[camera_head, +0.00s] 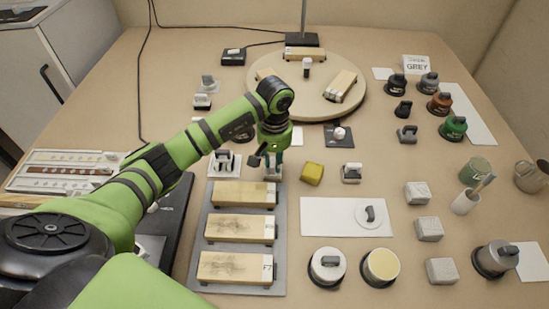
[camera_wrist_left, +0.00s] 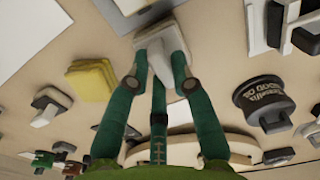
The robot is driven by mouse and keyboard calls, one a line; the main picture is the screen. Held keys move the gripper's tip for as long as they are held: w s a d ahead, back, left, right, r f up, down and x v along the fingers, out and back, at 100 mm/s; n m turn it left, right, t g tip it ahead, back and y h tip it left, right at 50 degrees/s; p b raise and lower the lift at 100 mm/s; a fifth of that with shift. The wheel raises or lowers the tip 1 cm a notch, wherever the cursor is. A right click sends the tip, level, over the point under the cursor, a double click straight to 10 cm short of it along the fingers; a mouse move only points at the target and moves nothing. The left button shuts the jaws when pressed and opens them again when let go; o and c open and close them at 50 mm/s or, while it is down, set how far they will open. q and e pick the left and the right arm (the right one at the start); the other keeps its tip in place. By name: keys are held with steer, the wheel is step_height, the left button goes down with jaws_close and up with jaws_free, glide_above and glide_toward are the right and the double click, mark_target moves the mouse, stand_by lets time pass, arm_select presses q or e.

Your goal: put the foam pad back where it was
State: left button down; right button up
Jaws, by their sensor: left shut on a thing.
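My left gripper (camera_head: 272,168) points down just beyond the far end of the grey tray (camera_head: 199,240). In the left wrist view its green fingers (camera_wrist_left: 158,75) are shut on a pale pad with a raised grip (camera_wrist_left: 162,48). I take this for the foam pad, though its label does not show. In the head view the fingers mostly hide the pad, low over the bench; I cannot tell whether it touches. A yellow block (camera_head: 312,173) lies just right of the gripper and also shows in the wrist view (camera_wrist_left: 90,80). My right gripper is not in view.
Wooden blocks (camera_head: 238,228) lie in the grey tray. A white two-grip piece (camera_head: 223,161) stands close left of the gripper, and a small gripped block (camera_head: 351,173) stands to the right. A white sheet (camera_head: 325,217) lies nearer. A round turntable (camera_head: 295,104) is behind.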

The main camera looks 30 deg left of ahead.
arm_select(q)
steer(key=shift+f, duration=0.15)
steer(key=shift+f+b, duration=0.2)
steer(key=shift+b, duration=0.1)
steer(key=c, duration=1.1)
jaws_free()
steer(key=shift+r, duration=0.1)
steer(key=shift+r+p, duration=0.2)
steer(key=shift+p, duration=0.15)
steer(key=shift+r+b, duration=1.05)
steer(key=shift+r, duration=4.9)
